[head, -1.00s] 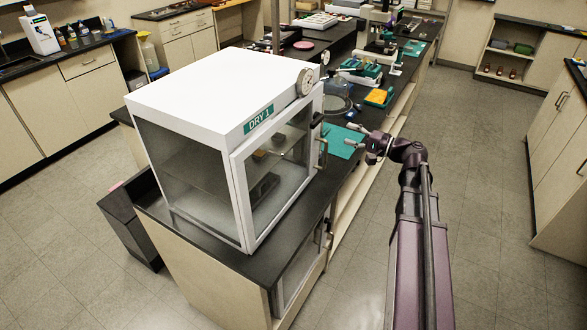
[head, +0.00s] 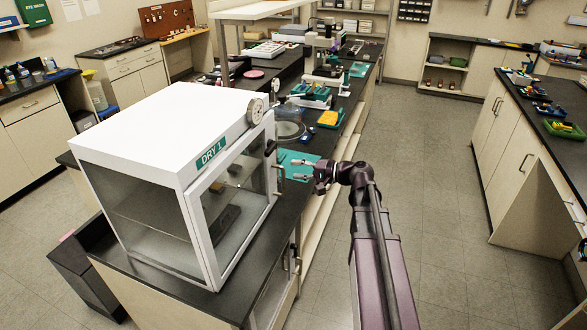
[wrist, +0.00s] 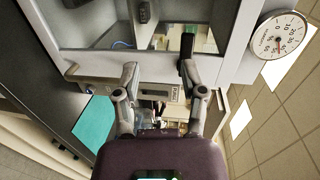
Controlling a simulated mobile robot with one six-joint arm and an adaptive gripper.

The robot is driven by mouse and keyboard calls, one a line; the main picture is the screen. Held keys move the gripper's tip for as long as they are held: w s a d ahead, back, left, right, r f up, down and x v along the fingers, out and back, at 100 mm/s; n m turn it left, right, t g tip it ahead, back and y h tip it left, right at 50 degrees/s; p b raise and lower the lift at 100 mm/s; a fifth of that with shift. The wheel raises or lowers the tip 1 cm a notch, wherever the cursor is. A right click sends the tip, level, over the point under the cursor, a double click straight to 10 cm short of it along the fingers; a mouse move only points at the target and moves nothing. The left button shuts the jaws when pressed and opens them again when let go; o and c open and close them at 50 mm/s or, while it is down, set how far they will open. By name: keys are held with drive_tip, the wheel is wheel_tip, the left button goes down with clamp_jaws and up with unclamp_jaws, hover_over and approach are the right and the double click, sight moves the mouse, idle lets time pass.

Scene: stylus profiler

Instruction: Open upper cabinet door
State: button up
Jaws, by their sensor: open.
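The upper cabinet is a white box labelled DRY 1 (head: 212,153) with a glass-paned door (head: 232,200), which looks closed. The door has a silver bar handle (head: 281,180) and a black latch (head: 271,148) on its right edge. In the wrist view the glass door (wrist: 100,35) fills the top, with the silver handle (wrist: 85,73) and black latch (wrist: 187,58) below the pane. My gripper (head: 298,170) is open and empty just right of the handle. In the wrist view its fingers (wrist: 160,82) are spread near the door's edge; contact cannot be told.
A round gauge (head: 255,112) sits on the cabinet's upper front corner. A teal mat (head: 298,160) lies behind my gripper. The floor (head: 440,250) to the right is clear.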

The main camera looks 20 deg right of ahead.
drive_tip(key=s+a+f+n+g+h, duration=0.4)
drive_tip(key=s+a+f+g+h, duration=0.3)
drive_tip(key=f, duration=0.4)
drive_tip(key=s+d+f+n+g+h, duration=0.2)
drive_tip(key=s+f+h, duration=0.3)
drive_tip(key=s, duration=0.5)
drive_tip(key=shift+s+h, duration=0.25)
drive_tip(key=shift+h, duration=0.65)
